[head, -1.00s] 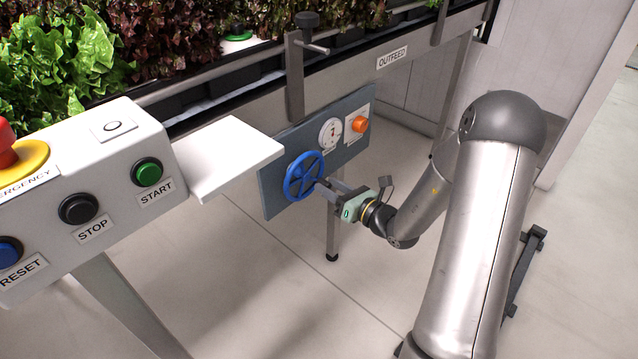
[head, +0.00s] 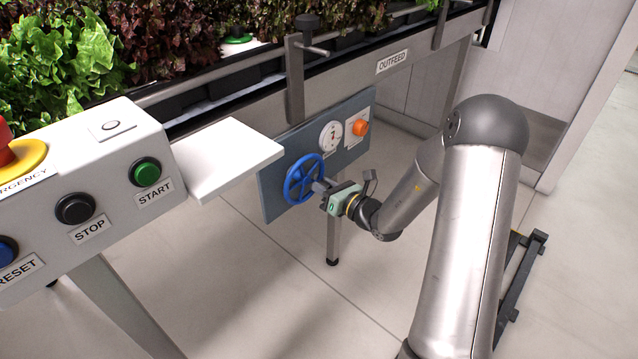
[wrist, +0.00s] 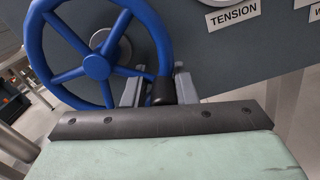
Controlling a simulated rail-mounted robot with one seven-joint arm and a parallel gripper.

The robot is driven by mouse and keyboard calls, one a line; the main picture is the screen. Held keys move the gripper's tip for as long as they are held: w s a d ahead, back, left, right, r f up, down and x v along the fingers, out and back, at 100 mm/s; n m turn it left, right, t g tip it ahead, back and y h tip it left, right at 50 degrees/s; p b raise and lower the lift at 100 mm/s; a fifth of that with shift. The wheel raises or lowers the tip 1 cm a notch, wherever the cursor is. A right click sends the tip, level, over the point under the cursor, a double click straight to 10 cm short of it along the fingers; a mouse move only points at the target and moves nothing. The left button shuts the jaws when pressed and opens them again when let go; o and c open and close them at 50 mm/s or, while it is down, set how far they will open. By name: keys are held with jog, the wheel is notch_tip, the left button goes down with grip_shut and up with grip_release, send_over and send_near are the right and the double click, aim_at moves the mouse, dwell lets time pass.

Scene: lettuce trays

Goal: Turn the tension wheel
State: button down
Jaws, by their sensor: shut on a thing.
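The blue tension wheel (head: 289,184) is mounted on a grey panel under the outfeed. In the wrist view the wheel (wrist: 38,45) fills the upper left, with its spokes and hub showing. My gripper (head: 320,187) is at the lower right of the wheel. In the wrist view my gripper (wrist: 160,88) has a finger on each side of the wheel's dark crank handle (wrist: 163,92) and is shut on it, at the rim's lower right. The "TENSION" label (wrist: 233,14) is right of the wheel.
The grey panel (head: 270,205) also carries a round gauge (head: 331,135) and an orange knob (head: 361,127). A white shelf (head: 225,155) juts out at upper left, beside the button console (head: 110,185). A table leg (head: 332,240) stands below the panel. The floor in front is clear.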

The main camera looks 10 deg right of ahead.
aim_at(313, 193)
jog(key=shift+s+d+f+m+p, duration=0.1)
jog(key=shift+s+f+m+p, duration=0.05)
jog(key=shift+f+m+p, duration=0.3)
jog(key=shift+s+a+f+m+p, duration=0.25)
jog(key=shift+a+f+m+p, duration=0.1)
jog(key=shift+m+p, duration=0.6)
jog(key=shift+s+a+f+m+p, duration=0.3)
jog(key=shift+m+p, duration=0.45)
jog(key=shift+p, duration=0.35)
jog(key=shift+s+a+f+m+p, duration=0.25)
jog(key=shift+a+m+p, duration=0.1)
jog(key=shift+m+p, duration=0.6)
jog(key=c, duration=1.3)
grip_release()
jog(key=shift+r, duration=0.1)
jog(key=shift+w+a+r, duration=0.1)
jog(key=shift+w+r, duration=0.05)
